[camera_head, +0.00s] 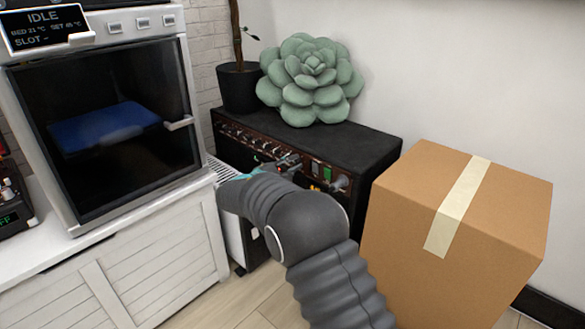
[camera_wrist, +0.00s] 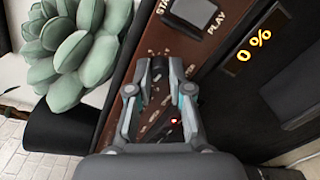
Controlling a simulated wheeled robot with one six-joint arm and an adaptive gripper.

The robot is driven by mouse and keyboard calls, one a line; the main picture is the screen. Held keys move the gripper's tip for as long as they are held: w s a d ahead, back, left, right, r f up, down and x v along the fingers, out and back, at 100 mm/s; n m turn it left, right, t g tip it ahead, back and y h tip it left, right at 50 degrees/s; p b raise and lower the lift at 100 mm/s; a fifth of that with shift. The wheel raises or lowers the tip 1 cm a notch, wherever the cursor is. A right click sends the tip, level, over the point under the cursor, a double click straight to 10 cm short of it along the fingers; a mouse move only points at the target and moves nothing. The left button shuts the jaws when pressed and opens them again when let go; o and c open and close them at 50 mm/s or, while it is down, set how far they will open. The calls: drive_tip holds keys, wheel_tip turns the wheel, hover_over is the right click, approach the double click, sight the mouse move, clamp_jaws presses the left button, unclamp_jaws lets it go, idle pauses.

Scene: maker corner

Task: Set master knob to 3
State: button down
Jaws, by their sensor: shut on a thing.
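The black amplifier (camera_head: 365,150) has a dark brown control panel with a row of knobs and a lit green switch (camera_head: 327,171). My gripper (camera_head: 288,164) reaches the panel left of that switch. In the wrist view my gripper (camera_wrist: 163,72) is shut on a black knob (camera_wrist: 159,66), one finger on each side. Its dial marks are too small to read, so its setting and name cannot be told. A small red light (camera_wrist: 174,121) shows between the fingers. A switch (camera_wrist: 194,12) marked PLAY and a display (camera_wrist: 254,52) reading 0 % are beside the knob.
A green succulent cushion (camera_head: 311,80) and a dark plant pot (camera_head: 239,87) are on the amplifier's top. A taped cardboard box (camera_head: 410,215) stands close at right. A white cabinet (camera_head: 160,258) holds a glass-fronted machine (camera_head: 120,140) at left.

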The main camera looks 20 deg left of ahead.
drive_tip(key=shift+m, duration=1.8)
drive_tip(key=c, duration=1.3)
unclamp_jaws()
drive_tip(key=shift+c, duration=0.2)
drive_tip(key=v, duration=1.2)
drive_tip(key=shift+f, duration=0.1)
